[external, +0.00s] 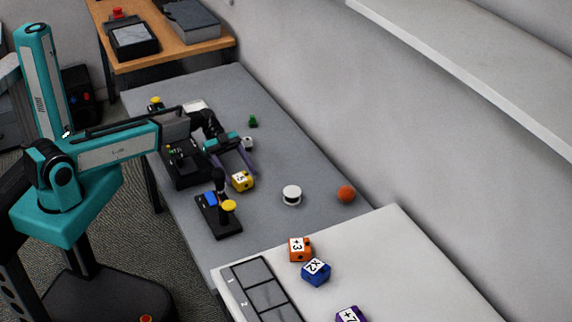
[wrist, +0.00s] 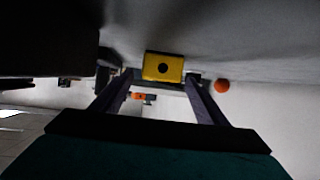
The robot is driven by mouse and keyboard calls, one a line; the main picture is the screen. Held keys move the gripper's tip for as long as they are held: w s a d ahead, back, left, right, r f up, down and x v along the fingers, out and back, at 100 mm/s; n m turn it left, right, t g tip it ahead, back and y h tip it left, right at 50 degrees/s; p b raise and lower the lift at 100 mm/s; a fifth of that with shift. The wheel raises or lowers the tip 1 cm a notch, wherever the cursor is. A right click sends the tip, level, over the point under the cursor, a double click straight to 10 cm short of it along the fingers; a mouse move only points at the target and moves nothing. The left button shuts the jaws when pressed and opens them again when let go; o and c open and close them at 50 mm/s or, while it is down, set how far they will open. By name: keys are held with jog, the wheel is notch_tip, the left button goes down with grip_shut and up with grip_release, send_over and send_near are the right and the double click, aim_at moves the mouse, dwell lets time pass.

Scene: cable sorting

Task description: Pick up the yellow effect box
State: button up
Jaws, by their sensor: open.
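The yellow effect box (external: 243,181) is a small cube with a white label on its top. It sits on the grey table, right of the middle of the dark devices. In the wrist view the yellow box (wrist: 164,67) shows a side with a dark round spot, just beyond and between the fingertips. My gripper (external: 238,168) is open and low over the table, its fingers pointing toward the box. In the wrist view my gripper (wrist: 160,80) has its two fingers apart with nothing held. I cannot tell whether a fingertip touches the box.
A joystick device (external: 218,214) stands close in front of the box. A white round object (external: 292,195) and an orange ball (external: 346,193) lie to the right. A dark case (external: 185,165) is at the left. Orange (external: 299,249) and blue (external: 316,272) boxes sit on the white table.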

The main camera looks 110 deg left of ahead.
aim_at(242, 177)
jog(key=shift+x, duration=1.3)
jog(key=shift+c, duration=0.2)
jog(key=c, duration=1.2)
jog(key=shift+r, duration=0.2)
notch_tip(242, 177, up, 18)
jog(key=b, duration=0.2)
jog(key=shift+f+b, duration=0.15)
jog(key=shift+b, duration=0.2)
